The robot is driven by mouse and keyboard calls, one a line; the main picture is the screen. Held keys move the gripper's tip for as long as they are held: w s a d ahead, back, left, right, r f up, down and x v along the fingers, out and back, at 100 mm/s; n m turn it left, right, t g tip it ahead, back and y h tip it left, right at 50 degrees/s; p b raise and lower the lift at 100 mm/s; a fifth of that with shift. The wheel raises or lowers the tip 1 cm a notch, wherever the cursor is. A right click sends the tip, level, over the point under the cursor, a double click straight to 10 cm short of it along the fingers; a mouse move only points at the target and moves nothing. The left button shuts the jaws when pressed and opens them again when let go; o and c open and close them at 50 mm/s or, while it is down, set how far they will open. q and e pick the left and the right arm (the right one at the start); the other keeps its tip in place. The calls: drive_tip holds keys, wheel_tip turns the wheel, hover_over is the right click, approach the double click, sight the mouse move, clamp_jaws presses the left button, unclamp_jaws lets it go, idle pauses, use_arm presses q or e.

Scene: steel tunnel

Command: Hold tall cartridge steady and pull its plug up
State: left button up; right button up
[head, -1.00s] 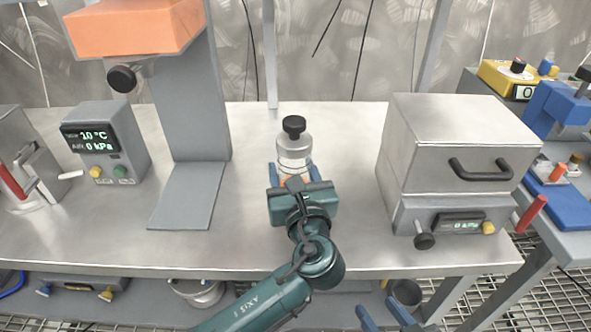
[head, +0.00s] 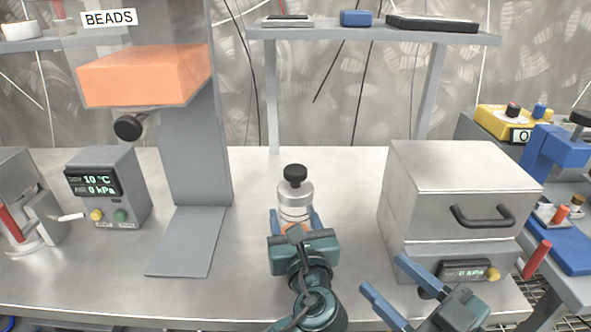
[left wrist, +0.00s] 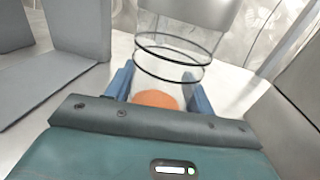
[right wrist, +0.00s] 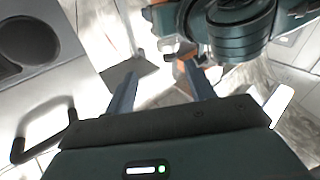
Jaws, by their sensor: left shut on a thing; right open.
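The tall cartridge (head: 294,215) stands upright on the steel bench in the head view, a clear cylinder with a metallic top and a black-knobbed plug (head: 295,176) seated in it. In the left wrist view the clear cartridge (left wrist: 172,62) shows dark rings and orange contents low down. My left gripper (head: 296,226) is shut around its lower body, one blue finger on each side. My right gripper (head: 385,280) is open and empty, lower right of the cartridge, in front of the steel box. In the right wrist view its fingers (right wrist: 160,92) are spread with nothing between them.
A steel box (head: 450,200) with a black handle stands right of the cartridge. A grey stand (head: 190,150) with an orange block (head: 145,75) and a control unit (head: 105,190) stand left. A shelf (head: 370,36) spans the back. Bench between stand and box is mostly clear.

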sight(304, 175)
drive_tip(key=w+a+r+g+y, duration=0.1)
drive_tip(key=w+a+r+g, duration=0.1)
drive_tip(key=w+a+r, duration=0.45)
drive_tip(key=shift+n, duration=0.3)
drive_tip(key=x, duration=0.3)
drive_tip(key=r+x, duration=0.1)
drive_tip(key=x, duration=0.7)
drive_tip(key=shift+w+d+r, duration=0.25)
drive_tip(key=shift+w+r, duration=0.1)
clamp_jaws()
drive_tip(key=shift+r, duration=0.1)
